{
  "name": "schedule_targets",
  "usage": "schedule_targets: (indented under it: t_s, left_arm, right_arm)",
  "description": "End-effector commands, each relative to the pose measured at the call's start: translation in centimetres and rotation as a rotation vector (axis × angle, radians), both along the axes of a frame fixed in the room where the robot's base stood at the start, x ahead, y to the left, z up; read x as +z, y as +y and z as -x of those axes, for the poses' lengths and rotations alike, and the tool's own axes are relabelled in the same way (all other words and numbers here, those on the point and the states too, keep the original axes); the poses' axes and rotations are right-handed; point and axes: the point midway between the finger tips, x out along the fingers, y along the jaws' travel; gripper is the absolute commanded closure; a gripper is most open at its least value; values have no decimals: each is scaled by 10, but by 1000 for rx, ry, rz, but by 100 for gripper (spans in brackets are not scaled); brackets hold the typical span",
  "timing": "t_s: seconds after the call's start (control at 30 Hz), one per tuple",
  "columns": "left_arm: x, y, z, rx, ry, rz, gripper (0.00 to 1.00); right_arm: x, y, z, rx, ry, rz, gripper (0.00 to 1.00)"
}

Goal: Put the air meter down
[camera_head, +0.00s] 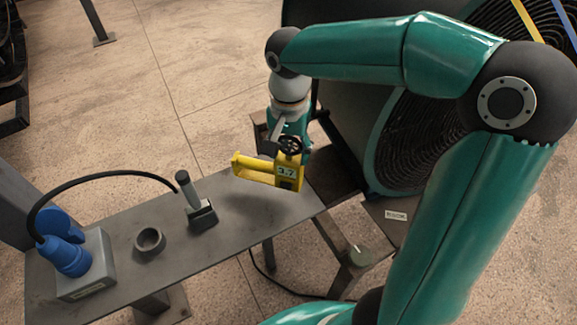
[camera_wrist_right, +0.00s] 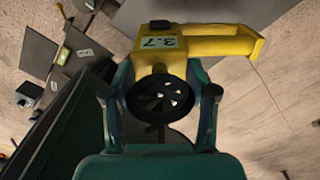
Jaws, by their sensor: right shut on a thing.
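The air meter (camera_head: 268,171) is yellow, with a handle, a small display reading 3.7 and a dark round vane wheel. My right gripper (camera_head: 292,142) is shut on it and holds it over the right part of the grey bench (camera_head: 234,212). A shadow lies on the bench below it, so it looks raised above the top. In the right wrist view the air meter (camera_wrist_right: 165,50) sits between the fingers of my right gripper (camera_wrist_right: 160,98), its handle pointing right. My left gripper does not show.
On the bench stand a grey box with a blue plug (camera_head: 68,258) and cable, a small dark ring (camera_head: 149,241), and a grey-handled tool in a block (camera_head: 197,205). A large machine with dark coils (camera_head: 420,140) stands at right. The bench between block and air meter is bare.

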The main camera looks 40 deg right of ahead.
Motion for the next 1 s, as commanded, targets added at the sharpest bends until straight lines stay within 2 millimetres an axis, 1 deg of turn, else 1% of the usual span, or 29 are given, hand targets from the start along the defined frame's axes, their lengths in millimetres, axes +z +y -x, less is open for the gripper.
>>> schedule_targets:
  t_s: [0.03, 0.27, 0.4, 0.5, 0.87, 0.9, 0.97, 1.0]
  left_arm:
    - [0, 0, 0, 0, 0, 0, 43]
    - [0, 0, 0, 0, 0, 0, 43]
    - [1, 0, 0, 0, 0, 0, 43]
    - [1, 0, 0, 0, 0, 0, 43]
    - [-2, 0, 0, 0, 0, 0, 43]
    - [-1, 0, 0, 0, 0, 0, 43]
    - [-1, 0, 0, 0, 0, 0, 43]
    - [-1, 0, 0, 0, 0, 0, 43]
  right_arm:
    - [-6, 0, 0, -1, 1, 0, 100]
    - [-23, 0, 0, 0, 1, 0, 100]
    - [-44, -1, 0, -1, 3, 1, 100]
    - [-54, 0, 0, -2, 1, 1, 100]
    - [-59, -1, 0, -2, -2, 0, 100]
    - [-58, -1, 0, -2, -1, 0, 39]
    - [-58, -1, 0, -2, -1, 0, 29]
    - [-58, -1, 0, -2, -1, 1, 22]
